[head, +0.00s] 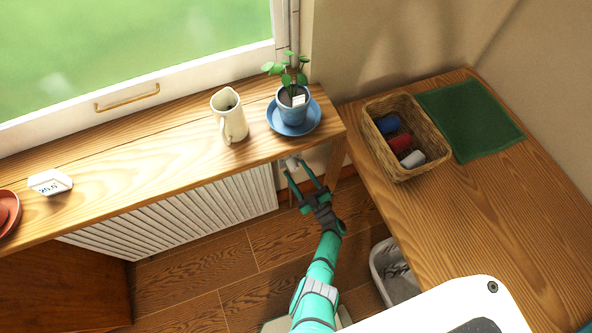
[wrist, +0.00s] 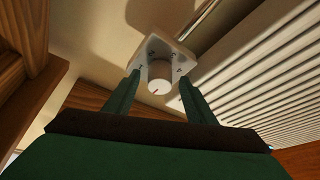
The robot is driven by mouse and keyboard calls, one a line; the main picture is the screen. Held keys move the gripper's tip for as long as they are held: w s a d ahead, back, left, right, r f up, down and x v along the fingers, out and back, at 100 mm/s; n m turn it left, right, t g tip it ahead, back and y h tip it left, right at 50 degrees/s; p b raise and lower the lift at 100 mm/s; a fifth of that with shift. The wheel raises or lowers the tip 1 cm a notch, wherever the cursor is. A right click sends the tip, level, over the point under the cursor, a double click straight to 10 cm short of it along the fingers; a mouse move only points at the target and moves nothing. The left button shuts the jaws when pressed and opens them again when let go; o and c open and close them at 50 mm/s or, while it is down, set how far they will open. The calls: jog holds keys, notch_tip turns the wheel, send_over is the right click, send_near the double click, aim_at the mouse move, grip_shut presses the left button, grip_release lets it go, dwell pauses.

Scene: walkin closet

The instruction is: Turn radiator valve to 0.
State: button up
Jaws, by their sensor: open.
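The radiator valve (wrist: 159,77) shows in the wrist view as a round white knob with a small dark mark near its lower edge. It sits in front of a pale bracket-like plate (wrist: 158,49) with small dark marks. My gripper (wrist: 153,84) is open, with one green finger on each side of the knob; I cannot tell whether either touches it. In the head view my gripper (head: 302,174) reaches under the shelf edge, right of the white ribbed radiator (head: 180,213). The valve is mostly hidden there.
The wooden shelf (head: 150,150) overhangs the radiator and holds a cream jug (head: 229,118), a potted plant (head: 292,104) on a blue saucer, and a small display (head: 50,183). A wooden counter (head: 480,210) with a basket (head: 433,150) is at right. A bin (head: 395,275) stands below.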

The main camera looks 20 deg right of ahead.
jog(key=v, duration=0.9)
jog(key=shift+s+f, duration=0.15)
jog(key=shift+s, duration=0.2)
jog(key=s+a+r+m+g+h, duration=0.1)
jog(key=s+a+r+m+h, duration=0.15)
jog(key=s+a, duration=0.3)
jog(key=s+a+r+m+h, duration=0.1)
jog(key=s+a+r+h, duration=0.15)
jog(key=s+a, duration=0.3)
jog(key=s+a+r+m+g, duration=0.1)
jog(key=s+a+r, duration=0.2)
jog(key=s+r, duration=0.2)
jog(key=s+a+r+m+g, duration=0.2)
jog(key=s+a+r, duration=0.1)
jog(key=r, duration=0.7)
jog(key=s+a+r+m+g, duration=0.1)
jog(key=s+a+r+m, duration=0.1)
jog(key=s+r, duration=0.4)
notch_tip(320, 180, up, 2)
jog(key=shift+s+a+r+g+h, duration=0.1)
jog(key=shift+s+a+g+h, duration=0.2)
jog(key=shift+a+g, duration=0.1)
